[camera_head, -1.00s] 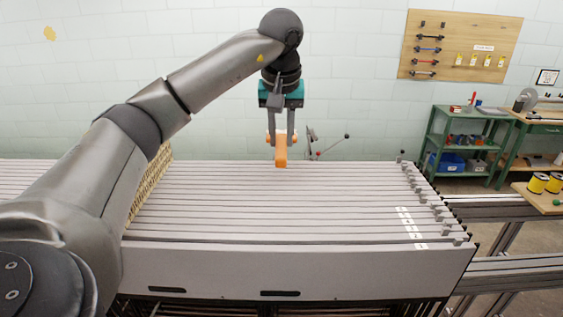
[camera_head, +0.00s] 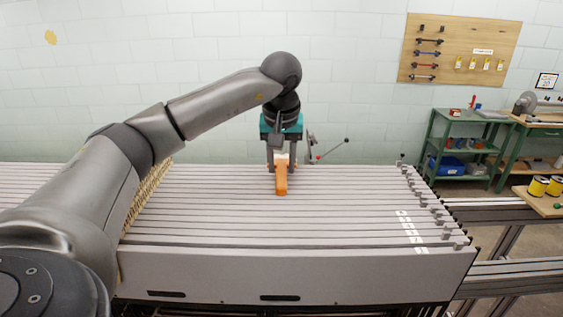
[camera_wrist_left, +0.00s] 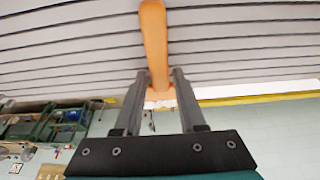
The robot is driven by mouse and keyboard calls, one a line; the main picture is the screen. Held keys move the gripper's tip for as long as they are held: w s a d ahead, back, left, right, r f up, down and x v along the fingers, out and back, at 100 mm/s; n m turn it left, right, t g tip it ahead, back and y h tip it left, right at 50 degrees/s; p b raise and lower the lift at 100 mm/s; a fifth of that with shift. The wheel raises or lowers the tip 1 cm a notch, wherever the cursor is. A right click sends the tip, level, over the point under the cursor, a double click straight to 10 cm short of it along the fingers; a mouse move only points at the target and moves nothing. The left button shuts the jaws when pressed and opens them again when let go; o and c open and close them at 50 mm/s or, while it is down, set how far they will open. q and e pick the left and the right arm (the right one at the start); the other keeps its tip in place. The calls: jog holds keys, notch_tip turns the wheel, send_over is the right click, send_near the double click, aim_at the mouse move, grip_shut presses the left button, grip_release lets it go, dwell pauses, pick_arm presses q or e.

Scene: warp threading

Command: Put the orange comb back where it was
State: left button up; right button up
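The orange comb (camera_head: 281,181) is at the far part of the grey slatted frame top (camera_head: 330,215), near the middle of its width. My left gripper (camera_head: 281,167) points down over it, with a finger on each side of its far end. In the left wrist view the orange comb (camera_wrist_left: 154,42) runs away from between the two fingertips (camera_wrist_left: 160,80), which are closed against its near end. Whether the comb touches the slats or hangs just above them I cannot tell. My right gripper is not in view.
A thin rod with a dark knob (camera_head: 346,140) stands just right of my gripper at the back. A green shelf (camera_head: 465,140) and a bench with yellow spools (camera_head: 538,186) are at the right. Small grey clips (camera_head: 437,210) line the frame's right edge.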

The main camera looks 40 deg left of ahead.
aim_at(281, 176)
pick_arm(q)
jog(key=shift+o, duration=1.2)
jog(key=shift+r, duration=0.15)
jog(key=p+v, duration=0.1)
jog(key=v, duration=1.1)
